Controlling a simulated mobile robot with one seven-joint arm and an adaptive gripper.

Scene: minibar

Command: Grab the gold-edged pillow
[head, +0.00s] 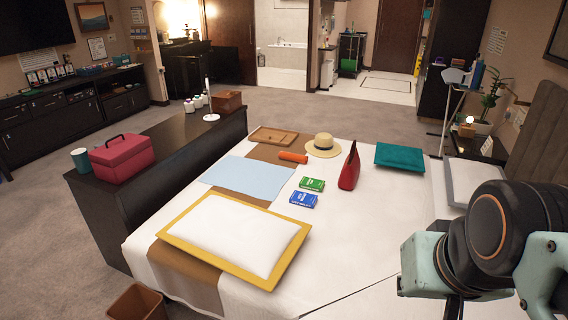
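The gold-edged pillow (236,238) lies flat near the front left of the white bed. It has a white middle and a wide yellow-gold border, and nothing lies on it. It rests partly over a brown runner (188,266). My arm shows at the lower right, apart from the pillow. My gripper's fingertips cannot be seen in the head view.
On the bed lie a light blue cloth (243,176), green box (312,184), blue box (304,200), red bag (349,168), straw hat (323,146), orange roll (293,157), and teal pillow (399,157). A dark cabinet (185,180) borders the left. The bed's front right is clear.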

